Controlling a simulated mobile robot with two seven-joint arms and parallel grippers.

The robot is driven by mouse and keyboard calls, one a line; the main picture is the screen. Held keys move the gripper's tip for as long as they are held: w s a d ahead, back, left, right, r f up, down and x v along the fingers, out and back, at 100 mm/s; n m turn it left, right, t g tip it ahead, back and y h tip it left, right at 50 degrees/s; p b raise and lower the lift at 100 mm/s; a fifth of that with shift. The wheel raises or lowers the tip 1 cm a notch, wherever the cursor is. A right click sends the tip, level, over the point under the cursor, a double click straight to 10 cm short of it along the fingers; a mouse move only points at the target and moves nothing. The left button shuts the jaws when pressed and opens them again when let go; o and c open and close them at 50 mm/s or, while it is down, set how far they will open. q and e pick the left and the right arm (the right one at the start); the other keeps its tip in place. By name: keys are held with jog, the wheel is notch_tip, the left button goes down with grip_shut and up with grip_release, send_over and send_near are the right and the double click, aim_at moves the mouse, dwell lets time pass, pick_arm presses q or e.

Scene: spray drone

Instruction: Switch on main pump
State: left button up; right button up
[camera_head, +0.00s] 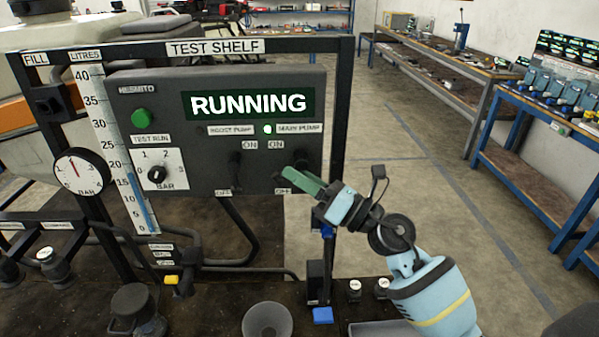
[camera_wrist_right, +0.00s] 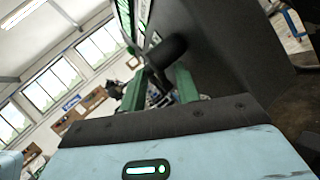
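The dark control panel (camera_head: 215,175) hangs on the test shelf frame, and its display (camera_head: 247,104) reads RUNNING. The main pump label (camera_head: 300,128) is at its right, with a lit whitish lamp (camera_head: 267,129) beside it. A dark main pump lever (camera_head: 302,158) shows below the label, partly hidden by my gripper; I cannot tell its exact position. My right gripper (camera_head: 297,181) is at this lever, its green fingers near the OFF label. In the right wrist view its fingers (camera_wrist_right: 158,80) stand apart, with the dark lever knob (camera_wrist_right: 172,50) just beyond their tips. My left gripper is not in view.
The boost pump lever (camera_head: 236,168) is left of my gripper. A green test run button (camera_head: 144,118) and bar selector knob (camera_head: 157,174) are further left. A grey funnel (camera_head: 267,321) stands below the panel. Open floor (camera_head: 420,180) lies to the right, before the blue workbench (camera_head: 535,180).

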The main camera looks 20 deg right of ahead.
jog(key=shift+w+a, duration=0.2)
jog(key=shift+w, duration=0.05)
jog(key=shift+c, duration=0.4)
grip_shut()
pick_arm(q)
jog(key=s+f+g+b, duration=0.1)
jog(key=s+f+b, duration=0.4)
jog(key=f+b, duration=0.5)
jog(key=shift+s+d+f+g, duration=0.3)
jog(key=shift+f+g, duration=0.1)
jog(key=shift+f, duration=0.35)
pick_arm(e)
jog(key=m+t, duration=0.2)
jog(key=m+t+h, duration=0.1)
jog(key=m+t, duration=0.2)
jog(key=a+m+t+h, duration=0.1)
jog(key=m+t, duration=0.2)
jog(key=shift+w+r, duration=0.15)
jog(key=shift+r, duration=0.2)
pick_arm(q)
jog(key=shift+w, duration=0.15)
pick_arm(e)
jog(key=shift+r+t, duration=0.15)
jog(key=shift+t, duration=0.15)
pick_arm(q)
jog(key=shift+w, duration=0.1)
